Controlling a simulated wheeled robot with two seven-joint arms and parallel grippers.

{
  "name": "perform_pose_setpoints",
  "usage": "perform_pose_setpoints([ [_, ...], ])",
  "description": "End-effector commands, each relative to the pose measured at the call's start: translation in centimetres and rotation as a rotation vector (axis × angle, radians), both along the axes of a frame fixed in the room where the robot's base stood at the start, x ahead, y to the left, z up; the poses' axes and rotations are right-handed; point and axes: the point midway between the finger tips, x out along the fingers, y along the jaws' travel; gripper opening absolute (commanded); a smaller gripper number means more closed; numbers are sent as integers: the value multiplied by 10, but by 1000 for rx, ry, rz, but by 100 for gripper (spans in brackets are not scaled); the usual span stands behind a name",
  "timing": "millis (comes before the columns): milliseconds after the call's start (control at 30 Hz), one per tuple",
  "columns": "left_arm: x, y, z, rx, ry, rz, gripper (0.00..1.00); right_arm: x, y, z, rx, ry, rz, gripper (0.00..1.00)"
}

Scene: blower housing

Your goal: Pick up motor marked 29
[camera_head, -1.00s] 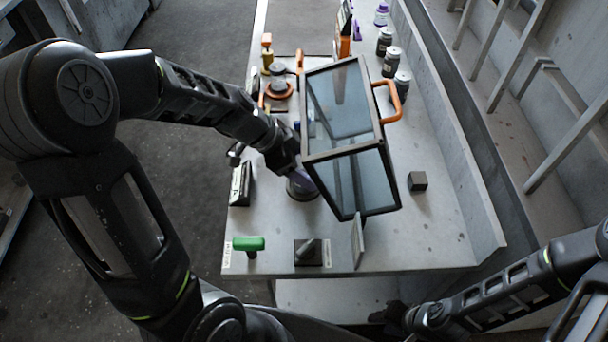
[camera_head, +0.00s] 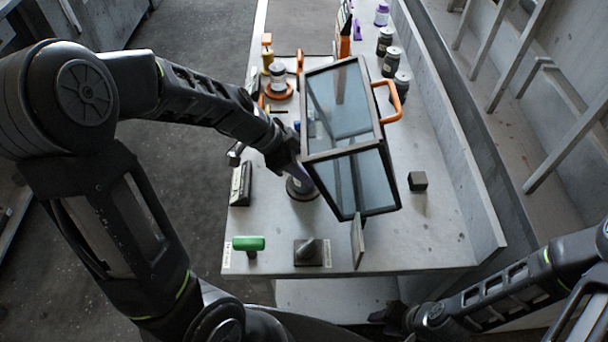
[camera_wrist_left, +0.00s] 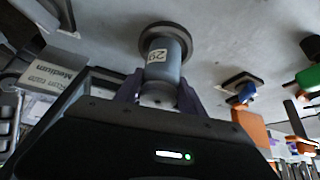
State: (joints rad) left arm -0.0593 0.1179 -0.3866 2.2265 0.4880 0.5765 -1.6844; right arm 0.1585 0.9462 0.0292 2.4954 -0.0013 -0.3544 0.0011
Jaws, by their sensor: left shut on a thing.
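The motor marked 29 (camera_wrist_left: 166,55) is a grey cylinder with a wide dark flange and a white label in the left wrist view. The purple fingers of my left gripper (camera_wrist_left: 160,92) are on both sides of it and shut on it. In the head view my left gripper (camera_head: 294,170) is beside the glass-panelled case, and the motor's dark round flange (camera_head: 302,190) shows below it. I cannot tell whether the flange touches the table. My right gripper (camera_head: 390,315) is low, by the table's front edge; its fingers are too dark to read.
A glass-panelled case (camera_head: 345,110) with an orange handle stands close right of my left gripper. A green-handled item (camera_head: 248,244), a dark square block with a cone (camera_head: 308,252) and a small dark cube (camera_head: 417,181) are on the table (camera_head: 430,235). Several bottles line the back right.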

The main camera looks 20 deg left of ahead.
Motion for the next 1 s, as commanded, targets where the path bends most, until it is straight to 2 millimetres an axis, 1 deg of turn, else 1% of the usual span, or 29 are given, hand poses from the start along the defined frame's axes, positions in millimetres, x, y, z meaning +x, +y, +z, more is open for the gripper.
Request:
perform_pose_setpoints([
  [367, 1, 0, 2, 0, -2, -1, 0, 0, 0, 0, 0, 0, 0, 36],
  [567, 1, 0, 13, 0, -5, -1, 0, 0, 0, -3, 0, 0, 0, 36],
  [767, -14, 20, 11, -1, -3, 5, 0, 0, 0, -12, 0, -1, 0, 36],
  [1000, -40, 55, 10, 0, -4, 4, 0, 0, 0, -26, 0, -2, -1, 36],
])
